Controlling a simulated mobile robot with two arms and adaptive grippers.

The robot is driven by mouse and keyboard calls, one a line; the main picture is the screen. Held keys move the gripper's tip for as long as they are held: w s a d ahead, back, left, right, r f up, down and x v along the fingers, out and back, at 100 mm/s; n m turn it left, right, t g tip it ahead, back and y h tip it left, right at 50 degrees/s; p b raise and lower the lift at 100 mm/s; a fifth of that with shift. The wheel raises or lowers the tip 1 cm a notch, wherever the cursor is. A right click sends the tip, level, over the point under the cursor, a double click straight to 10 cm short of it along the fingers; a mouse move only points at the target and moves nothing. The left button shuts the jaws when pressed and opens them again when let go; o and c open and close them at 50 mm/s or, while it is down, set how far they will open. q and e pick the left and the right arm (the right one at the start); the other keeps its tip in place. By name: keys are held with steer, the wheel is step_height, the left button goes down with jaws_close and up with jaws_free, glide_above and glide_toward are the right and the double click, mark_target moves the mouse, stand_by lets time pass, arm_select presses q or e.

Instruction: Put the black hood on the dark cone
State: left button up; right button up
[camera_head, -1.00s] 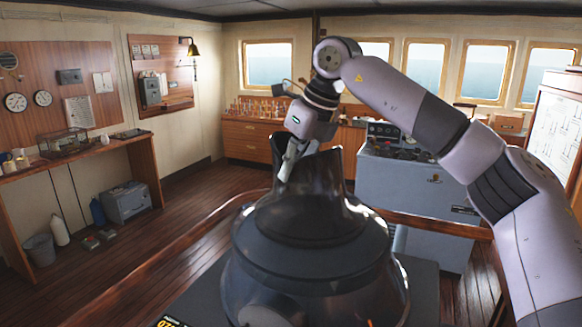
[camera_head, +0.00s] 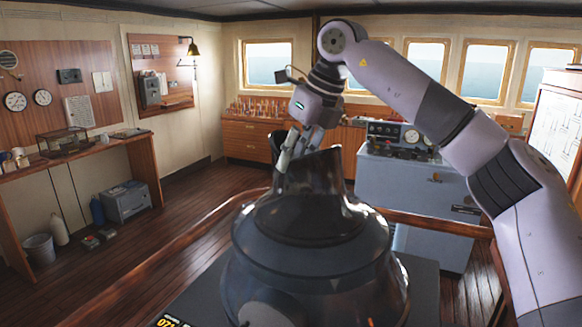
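A large, glossy dark housing (camera_head: 310,265) fills the lower middle, with a dark cone-like neck (camera_head: 322,185) rising from its top. The neck's upper edge is slanted. A black piece (camera_head: 276,145), perhaps the black hood, shows just left of and above the neck. It is partly hidden by my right gripper (camera_head: 298,158). The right gripper points down at the neck's upper left edge, with its fingers somewhat apart. I cannot tell whether they grip the black piece or whether that piece touches the neck. My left gripper is out of view.
A wooden rail (camera_head: 165,262) curves around the housing. A grey-blue console (camera_head: 415,195) stands behind it at right. A wooden cabinet (camera_head: 250,142) is at the back, and a long shelf (camera_head: 75,152) runs along the left wall. The floor (camera_head: 185,200) at left is mostly clear.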

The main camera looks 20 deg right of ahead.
steer(key=v, duration=1)
